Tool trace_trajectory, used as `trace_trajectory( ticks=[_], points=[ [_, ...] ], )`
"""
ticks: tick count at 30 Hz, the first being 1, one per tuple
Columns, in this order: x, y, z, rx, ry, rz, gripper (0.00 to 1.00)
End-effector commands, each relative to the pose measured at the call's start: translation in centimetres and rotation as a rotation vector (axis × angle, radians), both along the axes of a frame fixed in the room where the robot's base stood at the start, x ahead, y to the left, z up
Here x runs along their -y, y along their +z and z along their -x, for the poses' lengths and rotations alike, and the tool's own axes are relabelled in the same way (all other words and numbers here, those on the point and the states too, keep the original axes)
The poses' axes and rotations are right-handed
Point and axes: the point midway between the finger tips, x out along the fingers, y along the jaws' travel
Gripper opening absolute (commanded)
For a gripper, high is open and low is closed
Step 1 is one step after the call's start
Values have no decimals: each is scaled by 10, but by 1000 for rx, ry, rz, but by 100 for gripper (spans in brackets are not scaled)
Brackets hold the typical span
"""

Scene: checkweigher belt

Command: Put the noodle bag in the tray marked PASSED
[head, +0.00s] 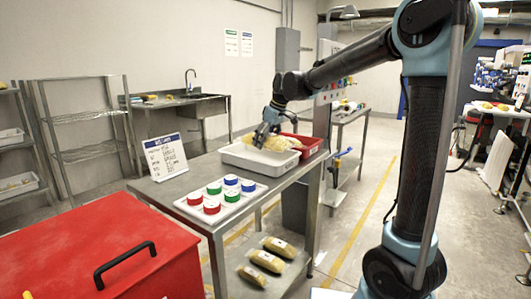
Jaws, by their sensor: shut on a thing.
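My gripper (262,139) is over the white tray (243,163) on the steel table, pointing down. It is shut on a pale yellow bag (281,143), which looks like the noodle bag. The bag is at the far side of the white tray, beside the red tray (314,143). The gripper partly hides it, and I cannot tell whether it touches the tray floor. No PASSED mark can be read on either tray at this size.
A white board with red, green and blue round pieces (221,196) lies at the table's near end, beside a standing sign (165,156). Several filled bags (266,260) lie on the lower shelf. A red chest (95,255) stands at the front left.

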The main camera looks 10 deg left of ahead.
Motion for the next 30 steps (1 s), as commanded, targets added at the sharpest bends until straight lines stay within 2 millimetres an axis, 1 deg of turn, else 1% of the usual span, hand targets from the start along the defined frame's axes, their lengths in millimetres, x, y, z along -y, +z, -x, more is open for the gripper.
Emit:
trace_trajectory(
  ticks=[5,9,12,24,25,27,30],
  points=[
    [-2,-12,1,0,2,0,31],
    [-2,-31,1,-1,4,0,31],
    [-3,-41,1,0,4,0,31],
    [-3,-45,2,0,4,0,31],
    [-3,-45,2,0,4,0,79],
    [-2,-45,2,0,4,0,93],
    [-2,-45,2,0,4,0,93]
  ],
)
